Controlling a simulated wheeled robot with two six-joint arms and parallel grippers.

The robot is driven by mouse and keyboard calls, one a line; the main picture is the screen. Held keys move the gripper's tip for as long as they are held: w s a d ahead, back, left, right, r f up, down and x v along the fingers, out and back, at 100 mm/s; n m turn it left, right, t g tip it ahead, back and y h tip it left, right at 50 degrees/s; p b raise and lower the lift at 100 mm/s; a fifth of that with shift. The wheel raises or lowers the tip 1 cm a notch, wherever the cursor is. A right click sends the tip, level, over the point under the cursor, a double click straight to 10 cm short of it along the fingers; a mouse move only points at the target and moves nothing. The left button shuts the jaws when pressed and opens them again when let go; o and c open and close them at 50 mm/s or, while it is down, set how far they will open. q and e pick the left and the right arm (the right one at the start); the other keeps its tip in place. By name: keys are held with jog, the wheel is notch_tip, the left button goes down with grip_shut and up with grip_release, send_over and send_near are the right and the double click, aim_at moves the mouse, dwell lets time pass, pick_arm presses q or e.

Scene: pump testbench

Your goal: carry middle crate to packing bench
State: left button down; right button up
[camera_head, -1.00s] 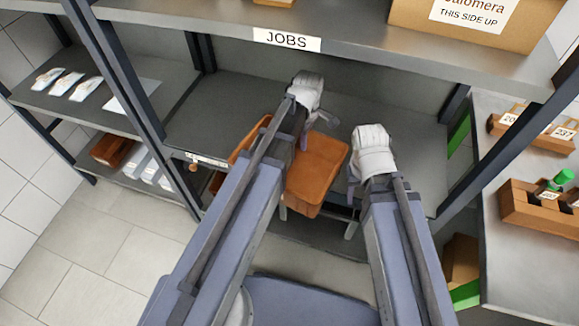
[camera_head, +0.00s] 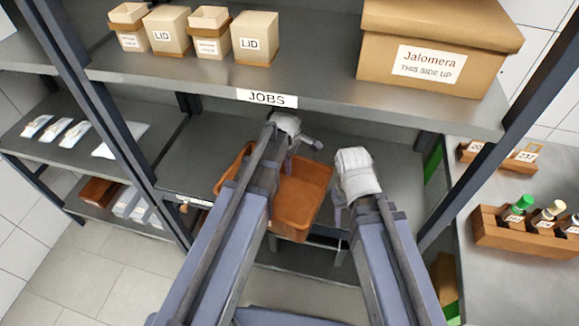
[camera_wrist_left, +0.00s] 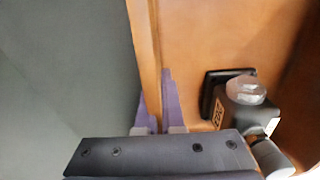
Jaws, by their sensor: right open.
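The middle crate (camera_head: 300,195), an open orange-brown box, is at the lower shelf under the JOBS label. My left gripper (camera_head: 292,150) is at its far left edge. In the left wrist view the purple fingers (camera_wrist_left: 158,110) lie on both sides of the crate wall (camera_wrist_left: 148,55), shut on it. A grey part with a numbered tag (camera_wrist_left: 240,105) sits inside the crate beside the fingers. My right gripper (camera_head: 340,205) is open near the crate's right side and looks apart from it. My left arm hides the crate's left side.
Another orange crate (camera_head: 232,165) shows partly behind my left arm. The upper shelf (camera_head: 330,92) overhangs the grippers and carries a cardboard box (camera_head: 432,50) and lidded boxes. Uprights stand left and right. A grey bench (camera_head: 510,280) with bottle racks is at right.

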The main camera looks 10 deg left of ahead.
pick_arm(q)
jog(key=shift+r+p, duration=2.25)
jog(key=shift+r, duration=0.5)
jog(key=shift+f, duration=0.1)
jog(key=shift+s, duration=0.2)
